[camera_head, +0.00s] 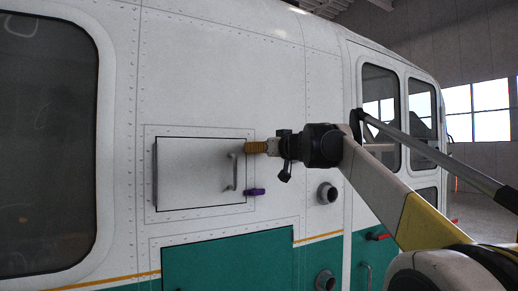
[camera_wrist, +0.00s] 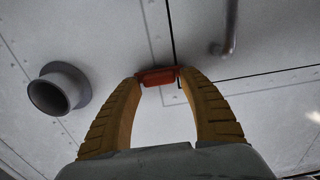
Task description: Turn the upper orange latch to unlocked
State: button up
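The upper orange latch (camera_wrist: 158,77) shows in the wrist view as a short red-orange bar lying across the picture, by a corner of the panel seams. The two ridged yellow fingers of my gripper (camera_wrist: 159,76) curve in on it, one tip at each end, with no clear gap. My gripper (camera_head: 257,147) also shows in the head view, at the upper right corner of the white hatch (camera_head: 190,178); there its fingers hide the latch. A purple latch (camera_head: 255,192) sits at the hatch's lower right, lying about level.
A curved grey handle (camera_head: 233,172) stands out from the hatch, left of my gripper; it also shows in the wrist view (camera_wrist: 230,30). Round pipe ends (camera_head: 327,193) (camera_head: 325,280) jut from the fuselage at the right. A red handle (camera_head: 378,236) is lower right.

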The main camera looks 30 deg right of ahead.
jog(key=c, duration=0.7)
jog(key=shift+m, duration=0.3)
jog(key=shift+c, duration=0.2)
jog(key=m+p, duration=0.1)
jog(key=m, duration=0.4)
jog(key=m+p, duration=0.2)
jog(key=m, duration=0.4)
jog(key=m+p, duration=0.1)
jog(key=m, duration=0.5)
jog(key=shift+d+f, duration=0.15)
jog(key=shift+d, duration=0.1)
jog(key=shift+m, duration=0.3)
jog(key=o, duration=1.2)
jog(key=shift+f, duration=0.1)
